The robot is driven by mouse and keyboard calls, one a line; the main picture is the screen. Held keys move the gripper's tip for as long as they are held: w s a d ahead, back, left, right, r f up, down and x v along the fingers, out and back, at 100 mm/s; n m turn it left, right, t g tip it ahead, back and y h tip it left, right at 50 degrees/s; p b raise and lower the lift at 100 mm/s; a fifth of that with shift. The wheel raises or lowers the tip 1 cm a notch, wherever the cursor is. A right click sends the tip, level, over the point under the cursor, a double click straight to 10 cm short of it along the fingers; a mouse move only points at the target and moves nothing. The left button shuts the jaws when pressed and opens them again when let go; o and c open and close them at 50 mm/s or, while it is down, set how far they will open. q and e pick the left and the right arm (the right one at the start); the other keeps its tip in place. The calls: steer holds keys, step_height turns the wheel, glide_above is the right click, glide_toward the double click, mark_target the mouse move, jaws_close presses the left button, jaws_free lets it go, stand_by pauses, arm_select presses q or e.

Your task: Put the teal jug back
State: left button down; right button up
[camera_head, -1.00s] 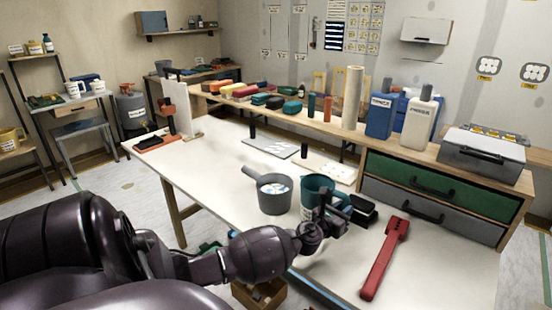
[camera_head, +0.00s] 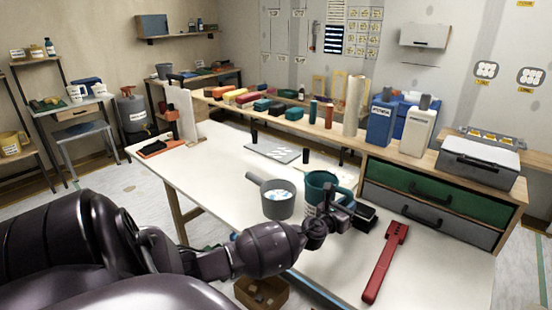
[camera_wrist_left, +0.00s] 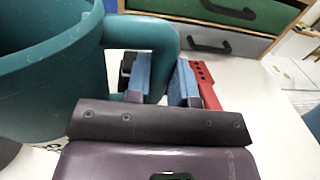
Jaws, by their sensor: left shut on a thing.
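The teal jug (camera_head: 320,184) is upright over the front right part of the white table, beside a grey pot. Its rim and handle fill the left of the left wrist view (camera_wrist_left: 45,85). My left gripper (camera_wrist_left: 163,84) is shut on the jug's handle, with a blue-padded finger on each side of it. In the head view the gripper (camera_head: 346,214) is at the jug's right side. The jug's base is partly hidden by my left arm, so any gap to the table is hard to see. My right gripper is not in view.
The grey pot (camera_head: 279,205) with a handle stands just left of the jug. A red tool (camera_head: 385,262) lies to the right. A green-and-grey drawer unit (camera_head: 440,200) and a raised shelf with bottles stand behind. The table's left middle (camera_head: 205,165) is clear.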

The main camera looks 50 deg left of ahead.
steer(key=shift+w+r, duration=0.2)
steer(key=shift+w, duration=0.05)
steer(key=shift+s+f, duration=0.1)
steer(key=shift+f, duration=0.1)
